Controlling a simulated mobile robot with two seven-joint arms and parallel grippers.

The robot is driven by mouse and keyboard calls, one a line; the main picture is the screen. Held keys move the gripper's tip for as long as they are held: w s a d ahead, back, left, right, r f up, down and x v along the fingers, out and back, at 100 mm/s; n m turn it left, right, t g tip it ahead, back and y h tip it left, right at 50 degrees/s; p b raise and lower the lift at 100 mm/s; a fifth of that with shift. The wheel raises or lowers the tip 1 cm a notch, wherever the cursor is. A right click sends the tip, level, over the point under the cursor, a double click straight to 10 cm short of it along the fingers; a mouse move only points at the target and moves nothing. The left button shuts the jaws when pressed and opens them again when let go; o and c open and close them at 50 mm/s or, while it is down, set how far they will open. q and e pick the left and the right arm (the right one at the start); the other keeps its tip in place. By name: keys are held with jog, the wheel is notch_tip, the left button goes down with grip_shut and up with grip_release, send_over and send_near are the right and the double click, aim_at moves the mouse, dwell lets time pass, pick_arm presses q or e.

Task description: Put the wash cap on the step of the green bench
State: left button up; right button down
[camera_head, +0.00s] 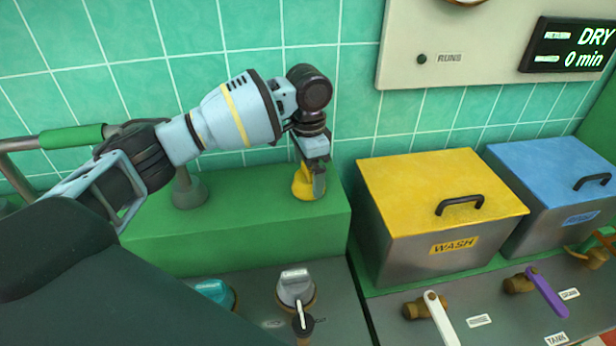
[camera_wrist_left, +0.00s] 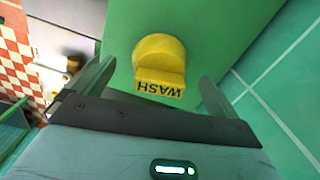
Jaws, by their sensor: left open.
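The yellow wash cap (camera_head: 300,183) sits on the top of the green step (camera_head: 245,192), near its right end. In the left wrist view the wash cap (camera_wrist_left: 160,62) shows its label and lies between the two fingers, with gaps on both sides. My left gripper (camera_head: 318,186) points down at the cap and partly covers it in the head view. In the left wrist view my left gripper (camera_wrist_left: 155,74) is open and holds nothing. The green step (camera_wrist_left: 225,35) fills the background behind the cap. My right gripper is not in view.
A metal tank with a yellow lid (camera_head: 430,185) stands to the right, with a blue-lidded tank (camera_head: 560,165) beyond. A teal knob (camera_head: 214,290) and a grey knob (camera_head: 295,284) sit on the panel in front. A grey post (camera_head: 188,190) stands left on the step. Tiled wall behind.

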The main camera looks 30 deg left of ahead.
pick_arm(q)
notch_tip(320, 180, up, 5)
jog(key=shift+r, duration=0.1)
dwell(0.8)
